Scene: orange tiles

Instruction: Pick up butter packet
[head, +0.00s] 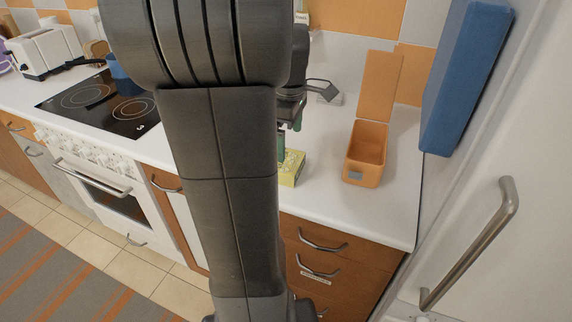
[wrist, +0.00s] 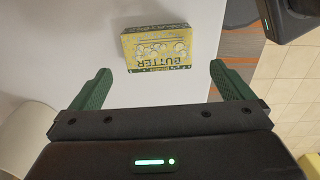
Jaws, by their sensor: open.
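The butter packet (wrist: 158,47) is a small yellow box with the word BUTTER on it. It lies on the white counter and shows whole in the wrist view, beyond the fingertips and roughly centred between them. My gripper (wrist: 159,80) is open, with its two green fingers spread wide and nothing between them. In the head view the yellow packet (head: 291,168) is partly hidden behind my arm, near the counter's front edge. A green finger of my gripper (head: 281,146) shows just above and beside it there.
An orange container with its lid raised (head: 366,152) stands right of the packet. A black hob (head: 105,103) and white toaster (head: 43,48) are at the left. A blue box-shaped object (head: 466,75) is at upper right. Some white counter (head: 330,195) is clear in front of the container.

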